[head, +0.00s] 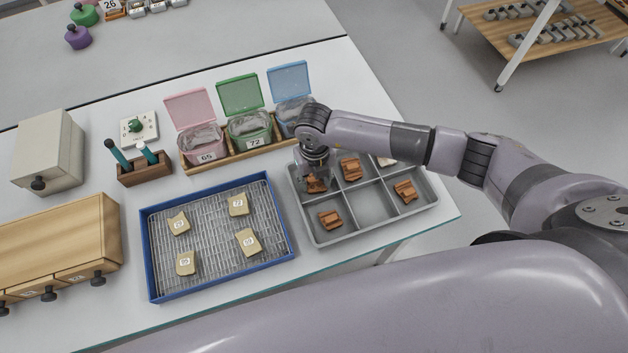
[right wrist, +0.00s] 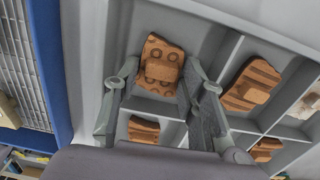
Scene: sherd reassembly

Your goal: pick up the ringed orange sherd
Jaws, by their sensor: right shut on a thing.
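The ringed orange sherd (right wrist: 160,52), marked with dark circles, lies between the fingers of my right gripper (right wrist: 160,76) in the right wrist view. The gripper is shut on it. In the head view the right gripper (head: 315,168) points down into the far left compartment of the grey tray (head: 312,236), and the sherd (head: 316,186) shows partly under it. I cannot tell whether the sherd still touches the tray floor. Other orange sherds, with grooves, lie in the tray, one (head: 350,168) in the compartment to the right. My left gripper is not in view.
Low divider walls surround the gripper. A blue-rimmed tray (head: 218,280) with several numbered tan sherds stands to the left. Lidded bins, pink (head: 203,144), green (head: 249,128) and blue (head: 289,108), stand behind with lids up. A wooden drawer box (head: 58,245) is at far left.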

